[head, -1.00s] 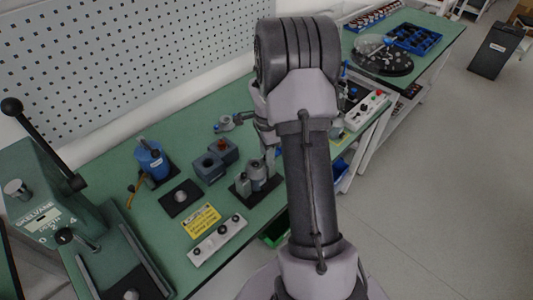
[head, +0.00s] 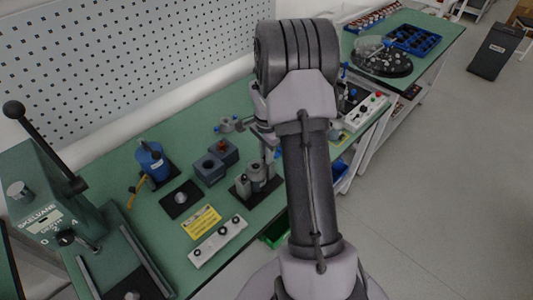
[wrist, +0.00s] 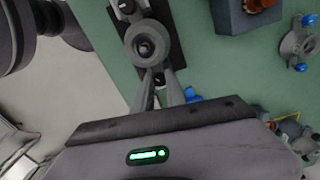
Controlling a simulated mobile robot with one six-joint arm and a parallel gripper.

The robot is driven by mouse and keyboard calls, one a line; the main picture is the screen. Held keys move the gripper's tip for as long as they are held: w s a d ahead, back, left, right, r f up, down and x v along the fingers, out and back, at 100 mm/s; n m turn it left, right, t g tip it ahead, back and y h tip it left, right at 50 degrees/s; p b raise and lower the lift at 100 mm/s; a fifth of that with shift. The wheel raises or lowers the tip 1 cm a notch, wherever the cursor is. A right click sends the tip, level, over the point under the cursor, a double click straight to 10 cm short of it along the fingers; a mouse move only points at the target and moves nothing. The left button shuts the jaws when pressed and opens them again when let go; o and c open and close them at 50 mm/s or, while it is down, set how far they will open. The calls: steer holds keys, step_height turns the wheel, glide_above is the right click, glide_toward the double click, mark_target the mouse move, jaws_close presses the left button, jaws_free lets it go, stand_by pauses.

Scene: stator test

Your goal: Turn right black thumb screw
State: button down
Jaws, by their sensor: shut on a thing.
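My gripper (wrist: 160,92) shows at the centre of the wrist view, with its two grey fingers close together. They are shut on a small dark part, which looks like the black thumb screw (wrist: 158,78), and largely cover it. This sits just below a round grey fixture (wrist: 135,42) with a dark centre. In the head view the grey fixture (head: 257,172) stands on a black base plate (head: 241,190), left of my arm. My arm hides part of that area, and the fingertips and screw are not clear there.
Blue-grey blocks (head: 209,169) stand left of the fixture, and one also shows in the wrist view (wrist: 235,20). A clamp with blue knobs (wrist: 297,45) lies to the right. A white panel with black knobs (head: 217,241) and a green press (head: 50,205) are nearer the front left.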

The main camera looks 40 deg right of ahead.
steer(key=n+p, duration=0.1)
steer(key=n, duration=0.4)
steer(key=shift+n, duration=0.3)
steer(key=n+p, duration=0.1)
steer(key=n, duration=0.3)
steer(key=shift+n, duration=0.4)
steer(key=c, duration=1.3)
jaws_free()
steer(key=shift+c, duration=0.2)
